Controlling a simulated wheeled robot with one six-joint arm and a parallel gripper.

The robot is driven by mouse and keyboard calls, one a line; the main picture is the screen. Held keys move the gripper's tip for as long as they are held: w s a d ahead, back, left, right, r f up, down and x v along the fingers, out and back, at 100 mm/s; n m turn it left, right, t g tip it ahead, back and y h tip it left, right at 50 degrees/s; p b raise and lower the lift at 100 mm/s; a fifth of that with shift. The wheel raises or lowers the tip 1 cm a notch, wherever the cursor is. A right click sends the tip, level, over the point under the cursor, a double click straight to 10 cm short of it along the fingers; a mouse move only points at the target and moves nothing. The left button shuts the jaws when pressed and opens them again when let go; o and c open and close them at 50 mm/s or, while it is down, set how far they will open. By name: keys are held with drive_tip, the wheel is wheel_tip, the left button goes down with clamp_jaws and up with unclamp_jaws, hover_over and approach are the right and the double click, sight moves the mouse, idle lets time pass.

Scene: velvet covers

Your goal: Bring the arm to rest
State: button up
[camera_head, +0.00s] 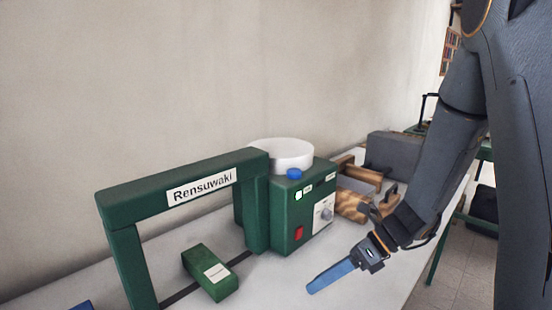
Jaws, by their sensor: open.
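My grey arm (437,165) comes down from the upper right of the head view. My gripper (320,283) is at its end, low over the front part of the white table (275,285). Its long blue finger part points down and to the left. I see it from the side, so the gap between the fingers does not show. No object can be made out in it. The gripper is in front of and right of the green machine (292,225), apart from it in the picture.
A green frame labelled "Rensuwaki" (185,190) stands left, with a green block (210,272) under it. The machine has a blue button (294,174) and a white round part (285,152). Wooden items (352,205) and a grey box (393,155) stand behind the gripper. Wall behind.

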drive_tip(key=s+n+h, duration=0.1)
drive_tip(key=s+n, duration=0.1)
drive_tip(key=n, duration=0.1)
drive_tip(key=s+d+n+g+h, duration=0.1)
drive_tip(key=s+n, duration=0.1)
drive_tip(key=n, duration=0.1)
drive_tip(key=s+d+n+h, duration=0.1)
drive_tip(key=s+n+h, duration=0.1)
drive_tip(key=n, duration=0.1)
drive_tip(key=shift+s+r, duration=0.15)
drive_tip(key=shift+s, duration=0.2)
drive_tip(key=n, duration=0.1)
drive_tip(key=s+d+n+h, duration=0.1)
drive_tip(key=n, duration=0.1)
drive_tip(key=s+n+h, duration=0.1)
drive_tip(key=shift+d+r+n, duration=0.15)
drive_tip(key=shift+d+n, duration=0.15)
drive_tip(key=shift+d, duration=0.1)
drive_tip(key=d+n+h, duration=0.1)
drive_tip(key=n, duration=0.3)
drive_tip(key=d+r+n+t+h, duration=0.1)
drive_tip(key=d+n, duration=0.1)
drive_tip(key=n, duration=0.2)
drive_tip(key=s+d+r+n+t+h, duration=0.1)
drive_tip(key=n+h, duration=0.1)
drive_tip(key=n, duration=0.2)
drive_tip(key=shift+d+r, duration=0.15)
drive_tip(key=shift+d, duration=0.05)
